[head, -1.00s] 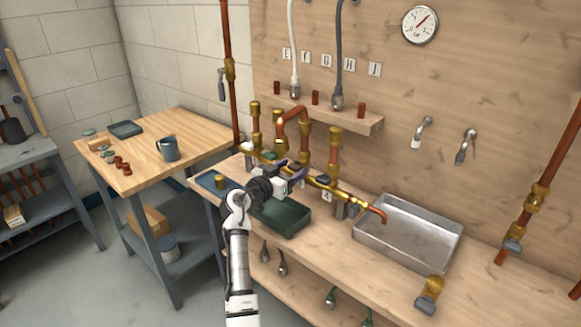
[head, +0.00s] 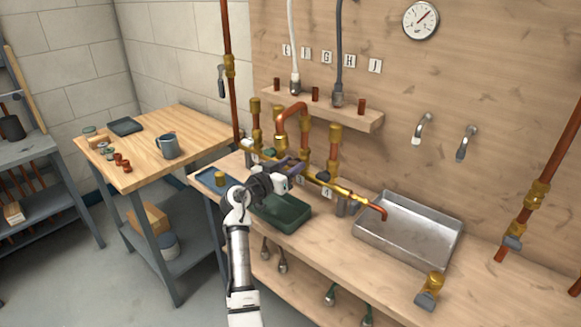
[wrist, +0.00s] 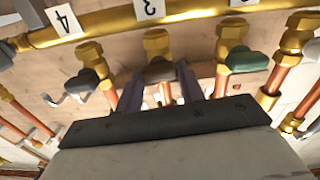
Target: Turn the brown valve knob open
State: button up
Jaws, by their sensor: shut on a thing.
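The brown valve knob (wrist: 158,72) shows in the wrist view on a brass valve below the label 3, on a brass pipe (wrist: 180,10). My gripper (wrist: 160,88) has one finger on each side of the knob and is shut on it. In the head view my gripper (head: 293,170) is at the brass manifold (head: 345,192) over the bench. The arm partly covers the valves there, and I cannot make out the brown knob clearly in that view.
In the wrist view a grey knob (wrist: 80,82) is to the left and a green knob (wrist: 240,60) to the right, both close. A dark green tray (head: 285,222) lies below the gripper. A metal basin (head: 400,240) stands to the right.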

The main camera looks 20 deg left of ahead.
jog(key=n, duration=0.7)
jog(key=shift+a+n, duration=0.1)
jog(key=shift+n, duration=0.3)
jog(key=n+p, duration=0.2)
jog(key=n, duration=0.2)
jog(key=shift+a+f+n+p, duration=0.1)
jog(key=shift+n+p, duration=0.7)
jog(key=shift+n, duration=1.1)
jog(key=o, duration=1)
jog(key=shift+f, duration=0.1)
jog(key=b+v, duration=0.3)
jog(key=v, duration=1)
jog(key=shift+s+a+b, duration=0.15)
jog(key=shift+s+b, duration=0.15)
jog(key=shift+s, duration=0.05)
